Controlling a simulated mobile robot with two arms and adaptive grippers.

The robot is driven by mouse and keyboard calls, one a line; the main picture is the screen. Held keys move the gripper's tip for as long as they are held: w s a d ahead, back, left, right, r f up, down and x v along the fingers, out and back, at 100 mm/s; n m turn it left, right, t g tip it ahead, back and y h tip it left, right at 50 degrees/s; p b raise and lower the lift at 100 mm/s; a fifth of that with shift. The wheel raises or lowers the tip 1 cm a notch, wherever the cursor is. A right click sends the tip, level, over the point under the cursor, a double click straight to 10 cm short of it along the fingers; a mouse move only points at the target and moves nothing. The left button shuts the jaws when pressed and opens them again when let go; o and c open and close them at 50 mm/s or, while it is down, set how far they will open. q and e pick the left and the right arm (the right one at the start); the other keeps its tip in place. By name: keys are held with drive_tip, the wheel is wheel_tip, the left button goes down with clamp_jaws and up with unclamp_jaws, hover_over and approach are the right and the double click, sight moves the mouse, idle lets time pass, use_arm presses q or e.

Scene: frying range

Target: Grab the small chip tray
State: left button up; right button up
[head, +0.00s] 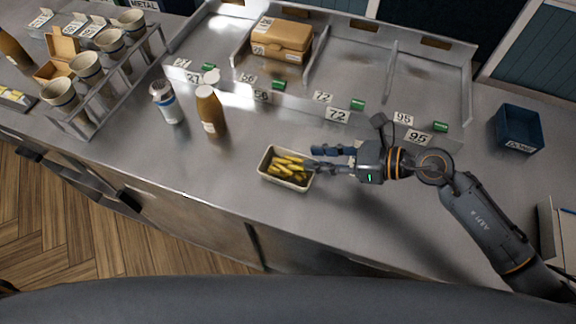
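The small chip tray (281,183) is a pale, shallow rectangular tray with yellow chips (289,166) in it. It sits on the steel counter near the middle of the head view. My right gripper (316,159) reaches in from the right, at the tray's right end. Its two fingers are apart with a gap between them. The lower fingertip overlaps the tray's right rim in the picture; I cannot tell whether it touches. My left gripper is not in view.
A brown sauce bottle (211,112) and a white-and-blue shaker (167,103) stand left of the tray. Behind are numbered bays with a cardboard box (282,41). A cup rack (110,92) is at left, a dark blue bin (518,130) at right. The counter around the tray is clear.

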sight(288, 170)
drive_tip(key=shift+w+a+p, duration=0.15)
drive_tip(key=shift+a+p, duration=0.15)
drive_tip(key=shift+a, duration=0.05)
drive_tip(key=p+x, duration=0.1)
drive_tip(key=x, duration=0.2)
drive_tip(key=shift+w+a+p, duration=0.2)
drive_tip(key=shift+w+p, duration=0.05)
drive_tip(key=shift+p, duration=0.15)
drive_tip(key=shift+w+a+f, duration=0.1)
drive_tip(key=shift+a+f, duration=0.15)
drive_tip(key=shift+a, duration=0.15)
clamp_jaws()
